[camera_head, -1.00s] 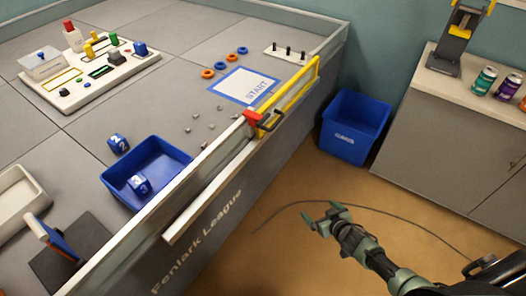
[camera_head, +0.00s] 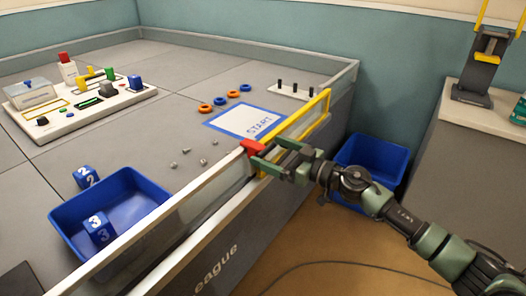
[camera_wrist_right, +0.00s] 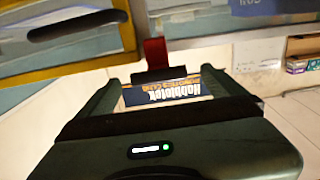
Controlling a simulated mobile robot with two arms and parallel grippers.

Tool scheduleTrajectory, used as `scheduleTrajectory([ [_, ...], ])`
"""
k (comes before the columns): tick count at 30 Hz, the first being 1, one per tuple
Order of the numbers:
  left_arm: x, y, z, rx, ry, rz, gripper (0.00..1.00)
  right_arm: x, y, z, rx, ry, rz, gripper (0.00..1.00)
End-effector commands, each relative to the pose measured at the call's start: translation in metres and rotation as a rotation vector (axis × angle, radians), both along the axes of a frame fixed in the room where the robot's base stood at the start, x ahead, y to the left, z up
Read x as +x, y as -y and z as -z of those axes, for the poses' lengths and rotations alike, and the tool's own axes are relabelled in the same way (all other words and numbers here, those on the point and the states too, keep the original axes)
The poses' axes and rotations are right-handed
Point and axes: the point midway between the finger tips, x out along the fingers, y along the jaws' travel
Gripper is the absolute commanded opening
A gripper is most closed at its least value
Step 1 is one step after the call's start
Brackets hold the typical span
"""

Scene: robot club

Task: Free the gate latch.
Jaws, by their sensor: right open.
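The red latch (camera_head: 252,147) sits on the field wall at the near end of the yellow-framed gate (camera_head: 300,128), which stands in line with the wall. My right gripper (camera_head: 261,157) is open at the latch, its fingers pointing left toward the wall. In the right wrist view the red latch (camera_wrist_right: 156,52) stands upright just beyond and between the spread fingertips. Whether a finger touches the latch, I cannot tell. My left gripper is not in view.
A blue tray (camera_head: 150,180) and numbered blocks (camera_head: 86,177) are on the field near the wall. Rings, the START mat (camera_head: 235,122) and small grey bits lie farther in. A blue bin (camera_head: 372,153) stands behind my right arm, beside the grey cabinet (camera_head: 450,160).

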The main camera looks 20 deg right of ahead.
Motion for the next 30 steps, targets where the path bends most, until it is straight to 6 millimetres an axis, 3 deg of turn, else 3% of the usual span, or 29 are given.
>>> scheduleTrajectory([
  [6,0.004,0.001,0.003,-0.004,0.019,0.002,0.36,0.021,-0.016,0.0,0.001,0.002,0.002,0.97],
  [17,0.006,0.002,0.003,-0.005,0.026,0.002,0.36,0.025,-0.019,0.001,0.001,-0.001,0.002,0.95],
  [26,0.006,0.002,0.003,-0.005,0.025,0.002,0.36,0.025,-0.019,0.001,0.001,-0.001,0.002,0.11],
  [27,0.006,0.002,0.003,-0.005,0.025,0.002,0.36,0.025,-0.019,0.001,0.001,-0.001,0.002,0.07],
  [30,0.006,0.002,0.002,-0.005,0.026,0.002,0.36,0.025,-0.019,0.0,0.0,-0.001,0.002,0.07],
])
